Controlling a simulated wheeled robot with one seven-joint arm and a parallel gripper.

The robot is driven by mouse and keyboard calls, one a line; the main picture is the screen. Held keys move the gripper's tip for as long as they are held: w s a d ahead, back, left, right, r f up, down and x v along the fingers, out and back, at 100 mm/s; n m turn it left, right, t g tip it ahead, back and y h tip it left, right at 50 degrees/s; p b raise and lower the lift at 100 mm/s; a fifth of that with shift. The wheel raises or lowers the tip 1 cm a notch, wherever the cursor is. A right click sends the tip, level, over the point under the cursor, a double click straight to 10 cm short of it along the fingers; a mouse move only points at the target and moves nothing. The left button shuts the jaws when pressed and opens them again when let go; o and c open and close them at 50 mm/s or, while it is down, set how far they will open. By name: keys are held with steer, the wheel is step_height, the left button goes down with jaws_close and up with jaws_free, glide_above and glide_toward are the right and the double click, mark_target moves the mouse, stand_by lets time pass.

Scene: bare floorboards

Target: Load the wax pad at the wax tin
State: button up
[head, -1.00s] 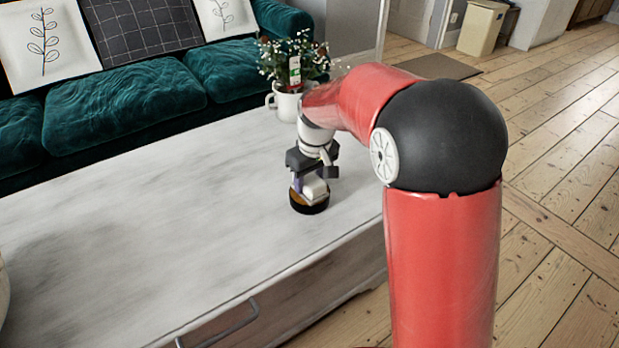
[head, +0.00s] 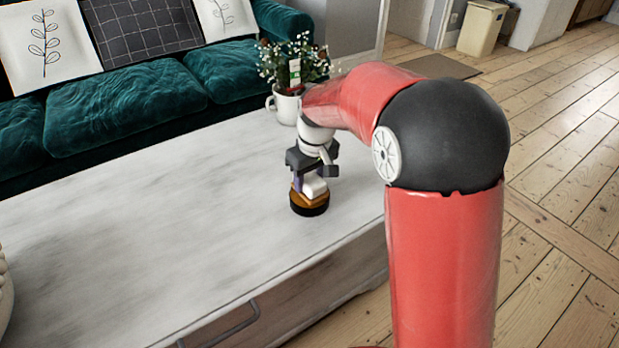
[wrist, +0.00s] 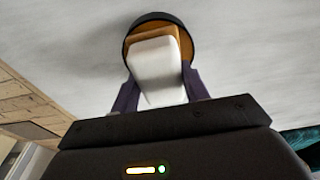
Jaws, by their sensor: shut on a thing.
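The wax tin (head: 310,210) is a low, round, dark tin on the pale table top. The wax pad (head: 315,187) is a white block with a tan layer under it. It is over the tin's opening, and the tan part looks at or just above the rim; I cannot tell if it touches the wax. My gripper (head: 310,184) points down with its purple fingers shut on the white block. In the wrist view, the gripper (wrist: 160,90) has a finger on each side of the pad (wrist: 156,68), and the tin (wrist: 133,27) rings its far end. The tin's inside is mostly hidden.
A white mug with flowers (head: 287,107) stands behind my gripper at the table's (head: 140,200) far edge. A green sofa (head: 130,105) is behind the table. The table top left of the tin is clear. Part of a pale object (head: 5,295) shows at the left edge.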

mark_target(308, 175)
steer(key=shift+r+p, duration=1.95)
steer(key=shift+r, duration=1)
